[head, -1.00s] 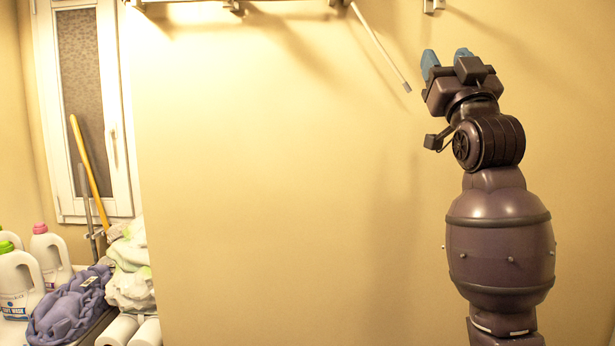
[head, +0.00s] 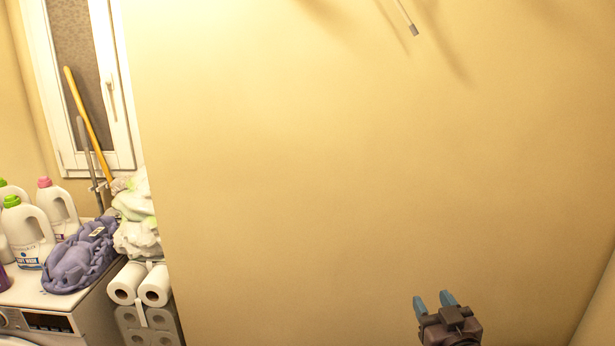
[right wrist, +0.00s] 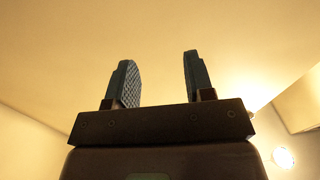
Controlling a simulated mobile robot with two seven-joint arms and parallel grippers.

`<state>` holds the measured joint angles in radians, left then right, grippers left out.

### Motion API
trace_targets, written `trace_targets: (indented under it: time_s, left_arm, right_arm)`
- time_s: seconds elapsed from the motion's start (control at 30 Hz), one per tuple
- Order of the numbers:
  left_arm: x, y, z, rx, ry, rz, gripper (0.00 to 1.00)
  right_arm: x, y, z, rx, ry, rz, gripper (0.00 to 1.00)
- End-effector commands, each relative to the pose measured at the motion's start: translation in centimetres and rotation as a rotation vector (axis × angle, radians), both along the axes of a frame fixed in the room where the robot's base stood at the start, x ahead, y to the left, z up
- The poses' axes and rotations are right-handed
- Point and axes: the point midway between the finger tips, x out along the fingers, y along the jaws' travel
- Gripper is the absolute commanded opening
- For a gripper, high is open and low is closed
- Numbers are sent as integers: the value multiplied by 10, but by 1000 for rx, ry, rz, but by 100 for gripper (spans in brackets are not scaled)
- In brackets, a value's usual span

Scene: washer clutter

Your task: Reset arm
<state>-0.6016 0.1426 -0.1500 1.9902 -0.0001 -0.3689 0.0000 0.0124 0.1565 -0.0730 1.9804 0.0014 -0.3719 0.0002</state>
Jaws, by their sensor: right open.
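My right gripper (head: 434,301) is at the bottom of the head view, right of the middle, in front of the bare wall. Its two blue fingertips point up and stand apart, with nothing between them. The right wrist view shows the same open, empty gripper (right wrist: 159,80) against a plain, pale ceiling. Most of the right arm is below the head view's edge. My left gripper is in neither view.
At the left, a washing machine (head: 45,322) carries detergent bottles (head: 28,232) and a purple cloth item (head: 80,258). Paper rolls (head: 140,284) and a pile of white cloth (head: 137,225) stand beside it. A window (head: 85,85) is behind. The wall (head: 300,180) in front is clear.

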Motion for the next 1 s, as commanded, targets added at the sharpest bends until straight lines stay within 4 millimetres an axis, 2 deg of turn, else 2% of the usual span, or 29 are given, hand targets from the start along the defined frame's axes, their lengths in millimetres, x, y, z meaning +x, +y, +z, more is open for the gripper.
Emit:
trace_targets:
  time_s: [0.03, 0.2, 0.4, 0.5, 0.6, 0.7, 0.8, 1.0]
  left_arm:
    - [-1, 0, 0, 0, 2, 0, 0]
    - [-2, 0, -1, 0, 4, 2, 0]
    - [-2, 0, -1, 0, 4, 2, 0]
    - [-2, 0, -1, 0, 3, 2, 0]
    - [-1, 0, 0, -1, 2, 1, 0]
    - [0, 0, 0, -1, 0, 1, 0]
    - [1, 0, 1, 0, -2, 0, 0]
    - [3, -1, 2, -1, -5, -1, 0]
  right_arm:
    - [-17, -2, -28, 2, 52, -6, 48]
    - [-75, -9, -104, 10, 211, -25, 48]
    - [-156, -16, -181, 24, 398, -56, 48]
    - [-194, -21, -208, 30, 477, -75, 48]
    - [-223, -26, -226, 33, 533, -93, 48]
    - [-241, -29, -236, 35, 568, -105, 48]
    - [-248, -31, -240, 35, 581, -110, 48]
    - [-249, -31, -241, 35, 583, -110, 48]
